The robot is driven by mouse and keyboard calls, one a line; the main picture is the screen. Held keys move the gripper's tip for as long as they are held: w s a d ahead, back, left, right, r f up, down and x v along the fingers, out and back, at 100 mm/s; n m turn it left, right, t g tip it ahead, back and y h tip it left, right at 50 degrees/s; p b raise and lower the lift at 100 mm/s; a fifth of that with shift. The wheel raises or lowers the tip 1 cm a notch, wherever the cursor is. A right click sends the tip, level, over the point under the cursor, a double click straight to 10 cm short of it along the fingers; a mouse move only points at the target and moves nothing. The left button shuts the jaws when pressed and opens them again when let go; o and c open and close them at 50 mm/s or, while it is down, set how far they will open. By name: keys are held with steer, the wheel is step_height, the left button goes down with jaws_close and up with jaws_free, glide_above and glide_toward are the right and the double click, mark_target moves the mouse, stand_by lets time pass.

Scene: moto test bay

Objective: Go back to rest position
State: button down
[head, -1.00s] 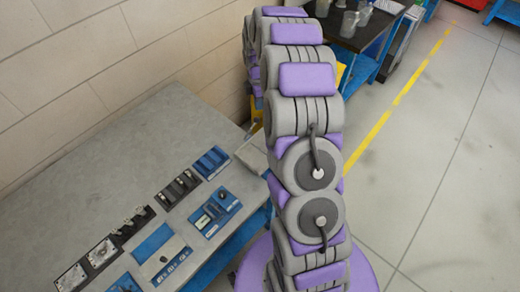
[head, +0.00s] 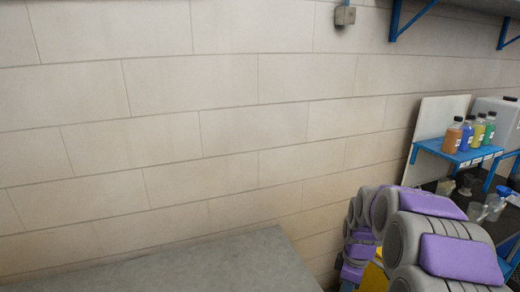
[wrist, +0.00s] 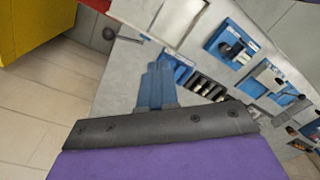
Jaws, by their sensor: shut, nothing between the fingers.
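My gripper (wrist: 158,68) shows in the wrist view with its blue fingers together and nothing held between them. It is apart from the grey workbench (wrist: 195,25) and its panels behind it. In the head view my grey and purple arm is at the lower right, and my gripper is outside that picture. A bare end of the workbench (head: 225,265) shows at the bottom of the head view.
Blue panels (wrist: 235,45) with switches lie on the bench in the wrist view. A yellow object (wrist: 35,25) is at the upper left there. In the head view, a blue rack (head: 460,155) with several coloured bottles stands at right, before a tiled wall (head: 200,120).

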steer(key=s+a+r+m, duration=0.3)
steer(key=s+a, duration=0.1)
steer(key=s, duration=0.4)
steer(key=s+a+r+m, duration=0.3)
steer(key=s+r, duration=0.1)
steer(key=s, duration=0.4)
steer(key=s+a+m, duration=0.1)
steer(key=s+m, duration=0.2)
steer(key=s, duration=0.5)
steer(key=s+a+m+g+b, duration=0.1)
steer(key=s+a+m, duration=0.1)
steer(key=s, duration=0.6)
steer(key=shift+s+f+m, duration=0.3)
steer(key=shift+f+m, duration=0.05)
steer(key=shift+m, duration=0.25)
